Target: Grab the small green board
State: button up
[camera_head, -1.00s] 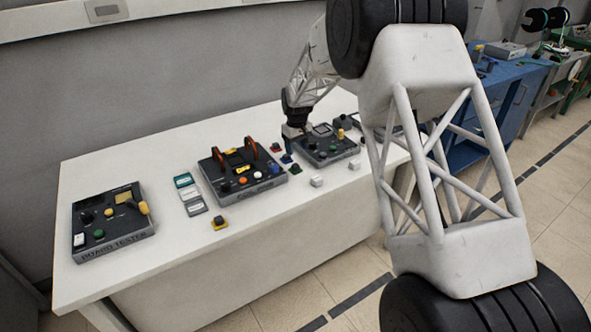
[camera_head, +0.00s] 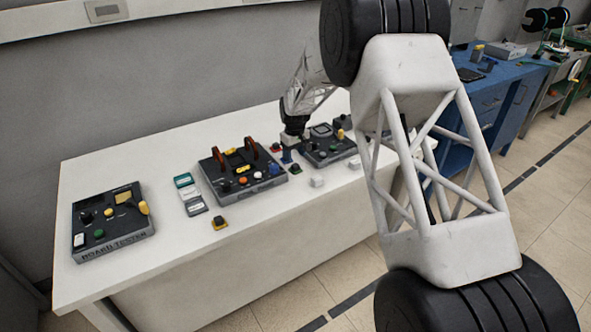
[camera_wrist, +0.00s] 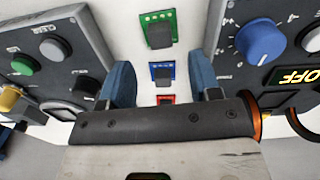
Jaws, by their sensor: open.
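The small green board (camera_wrist: 151,17) lies flat at the top of the wrist view, with a dark block on it. In the head view the green board (camera_head: 296,169) is at the front of a short row, in front of my gripper. My gripper (camera_wrist: 162,78) is open and empty, with a blue finger on each side in the wrist view. The green board appears beyond the fingertips, not between them. My gripper (camera_head: 287,154) is low over the row in the head view; its height above the table is unclear.
A blue board (camera_wrist: 161,80) shows between the fingers, with a red board (camera_wrist: 165,99) behind it. Panels with knobs and buttons flank the row: one with red-orange handles (camera_head: 243,171), another (camera_head: 327,150). White blocks (camera_head: 316,181) stand to the right. Bare table lies in front.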

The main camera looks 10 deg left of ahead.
aim_at(295, 164)
jog(key=shift+s+f, duration=0.1)
jog(key=shift+f, duration=2.5)
jog(key=c, duration=0.7)
